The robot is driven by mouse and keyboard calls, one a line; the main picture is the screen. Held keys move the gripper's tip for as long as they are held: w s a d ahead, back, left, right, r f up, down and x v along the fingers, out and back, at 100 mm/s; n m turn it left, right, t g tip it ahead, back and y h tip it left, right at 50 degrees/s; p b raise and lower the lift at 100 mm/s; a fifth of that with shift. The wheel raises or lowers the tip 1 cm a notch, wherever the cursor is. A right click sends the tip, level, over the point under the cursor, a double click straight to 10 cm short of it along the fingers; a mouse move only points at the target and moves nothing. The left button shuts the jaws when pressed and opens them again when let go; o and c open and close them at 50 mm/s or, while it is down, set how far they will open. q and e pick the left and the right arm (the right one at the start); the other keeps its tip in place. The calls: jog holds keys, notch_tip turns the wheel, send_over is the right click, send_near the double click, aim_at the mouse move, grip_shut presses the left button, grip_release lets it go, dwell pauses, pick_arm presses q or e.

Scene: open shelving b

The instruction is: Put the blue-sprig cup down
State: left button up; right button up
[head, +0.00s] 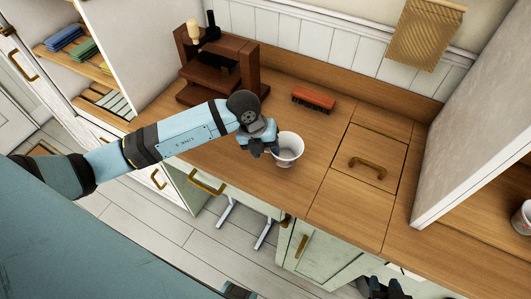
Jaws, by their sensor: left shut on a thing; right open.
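A white cup (291,151) is at the middle of the wooden counter (325,135), upright, with its open mouth showing. Any blue sprig on it is too small to make out. My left gripper (272,148) comes from the left and is shut on the cup's left side. Its fingers hide that side of the cup. I cannot tell whether the cup's base touches the counter or is just above it. My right gripper (385,290) is open at the bottom edge, low in front of the counter, partly cut off.
A red-brown brush (313,98) lies behind the cup. A dark wooden stand (215,65) is at the back left. A square lid with a brass handle (367,167) is set in the counter to the right. Another white cup (523,218) stands at the right edge, beyond a white panel (480,110).

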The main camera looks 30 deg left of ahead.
aim_at(265, 162)
pick_arm(q)
notch_tip(265, 162, down, 3)
jog(key=o, duration=1.2)
jog(key=shift+c, duration=0.2)
jog(key=b+v, duration=0.1)
jog(key=v, duration=1.1)
jog(key=shift+s, duration=0.1)
